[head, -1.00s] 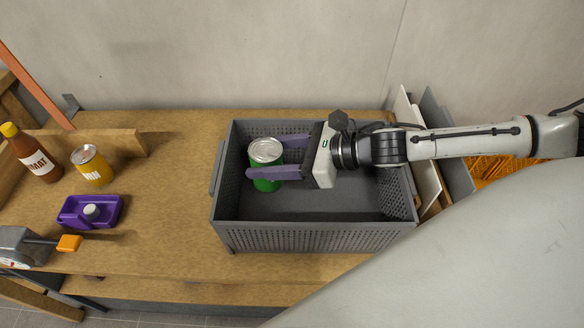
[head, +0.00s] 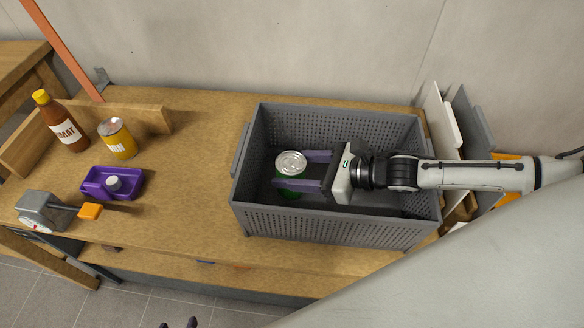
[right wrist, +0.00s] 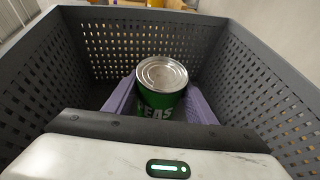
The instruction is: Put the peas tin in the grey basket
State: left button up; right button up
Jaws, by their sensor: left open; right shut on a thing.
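The green peas tin (head: 290,193) with a silver lid is upright inside the grey basket (head: 335,232), near its left end. My right gripper (head: 303,170) reaches in from the right and is shut on the tin, one purple finger on each side. The right wrist view shows the tin (right wrist: 160,105) between the fingers, its "PEAS" label partly hidden by the gripper body. I cannot tell whether the tin touches the basket floor. The tips of my left gripper (head: 179,324) show at the bottom edge, open and away from the basket.
Upright panels (head: 442,125) stand right of the basket. The bench between is clear.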

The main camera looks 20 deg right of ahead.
jog(key=o, duration=1)
jog(key=shift+o, duration=0.2)
jog(key=shift+r+p, duration=0.3)
jog(key=shift+p, duration=0.05)
jog(key=p+v, duration=0.1)
jog(key=v, duration=1)
jog(key=shift+s+d, duration=0.35)
